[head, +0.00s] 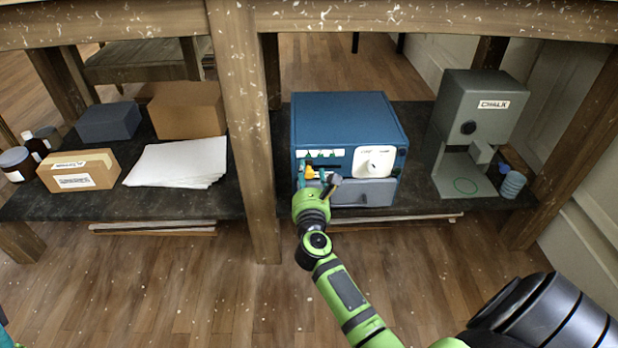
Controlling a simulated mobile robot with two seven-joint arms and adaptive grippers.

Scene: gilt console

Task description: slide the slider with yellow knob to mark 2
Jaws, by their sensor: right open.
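The blue box-shaped device (347,118) stands on the dark lower shelf, its front panel facing me. A yellow knob (309,172) shows low on the left part of that panel, by the slider slots. My right gripper (318,177) is at the panel's lower left, open, with its fingers around or just in front of the yellow knob. I cannot tell whether they touch it. The gripper and wrist hide part of the slots, and the mark numbers are too small to read. My left gripper is not in view.
A white panel with a round dial (375,163) sits right of the sliders, above a grey drawer front (365,193). A grey chalk machine (480,115) stands to the right. A wooden post (245,130) rises close on the left. The tabletop beam (420,20) crosses above.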

